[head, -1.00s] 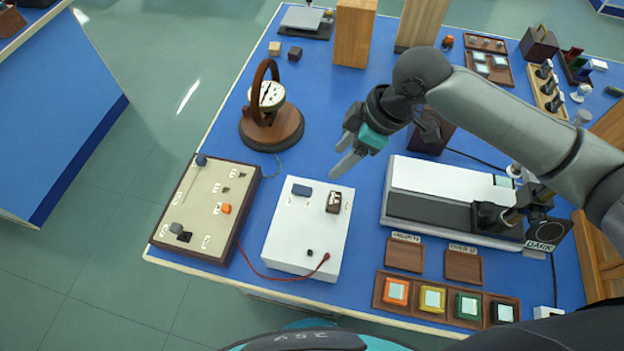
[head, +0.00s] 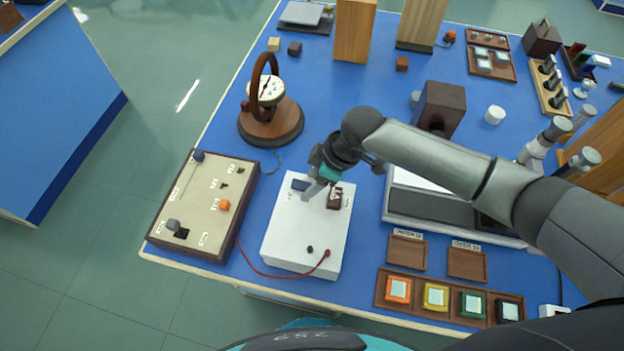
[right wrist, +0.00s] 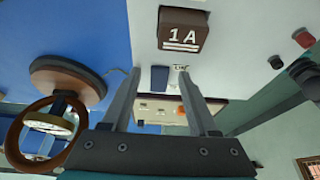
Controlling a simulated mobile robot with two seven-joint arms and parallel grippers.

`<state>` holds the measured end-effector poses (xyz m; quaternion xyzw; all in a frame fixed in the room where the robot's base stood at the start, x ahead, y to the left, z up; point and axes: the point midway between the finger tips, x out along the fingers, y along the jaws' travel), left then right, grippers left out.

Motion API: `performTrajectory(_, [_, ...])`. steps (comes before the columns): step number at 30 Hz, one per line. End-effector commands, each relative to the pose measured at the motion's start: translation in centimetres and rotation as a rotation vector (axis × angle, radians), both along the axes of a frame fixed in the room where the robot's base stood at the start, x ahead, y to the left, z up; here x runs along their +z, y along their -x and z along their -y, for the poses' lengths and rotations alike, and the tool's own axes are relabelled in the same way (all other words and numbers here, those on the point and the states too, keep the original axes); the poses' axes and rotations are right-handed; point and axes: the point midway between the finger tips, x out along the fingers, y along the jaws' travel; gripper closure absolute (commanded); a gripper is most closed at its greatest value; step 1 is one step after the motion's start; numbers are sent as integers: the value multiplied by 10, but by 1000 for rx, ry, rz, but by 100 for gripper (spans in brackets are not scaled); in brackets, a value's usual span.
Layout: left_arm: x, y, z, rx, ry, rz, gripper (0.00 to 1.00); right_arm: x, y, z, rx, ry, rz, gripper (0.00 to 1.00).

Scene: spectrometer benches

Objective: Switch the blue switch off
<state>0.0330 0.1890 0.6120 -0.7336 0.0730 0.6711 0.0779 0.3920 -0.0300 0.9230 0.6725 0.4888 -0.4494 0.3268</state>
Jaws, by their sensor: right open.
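The blue switch (head: 300,184) is a small dark blue block at the back left of the white box (head: 290,235). In the right wrist view the blue switch (right wrist: 160,79) shows between my two fingers. My right gripper (head: 317,190) is open and empty, over the back of the white box beside the switch. Its fingers (right wrist: 161,72) point toward the box top, and I cannot tell whether they touch it. The switch's tilt is too small to tell. My left gripper is out of view.
A dark brown block marked 1A (right wrist: 183,30) stands on the box, close to the switch. A wood-framed panel (head: 188,212) with knobs lies to the left. A round meter on a brown base (head: 272,128) stands behind. A red wire (head: 270,275) runs to the box.

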Motion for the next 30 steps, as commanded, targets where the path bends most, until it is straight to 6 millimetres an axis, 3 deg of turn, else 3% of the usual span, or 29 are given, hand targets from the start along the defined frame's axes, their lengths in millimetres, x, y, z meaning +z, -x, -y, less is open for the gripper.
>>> performTrajectory(5, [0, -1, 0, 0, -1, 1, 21, 0, 0, 0, 0, 0, 0, 40])
performTrajectory(21, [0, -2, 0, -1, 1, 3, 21, 0, 0, 0, 0, 0, 0, 100])
performTrajectory(30, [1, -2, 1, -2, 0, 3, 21, 1, 0, 0, 0, 2, -1, 100])
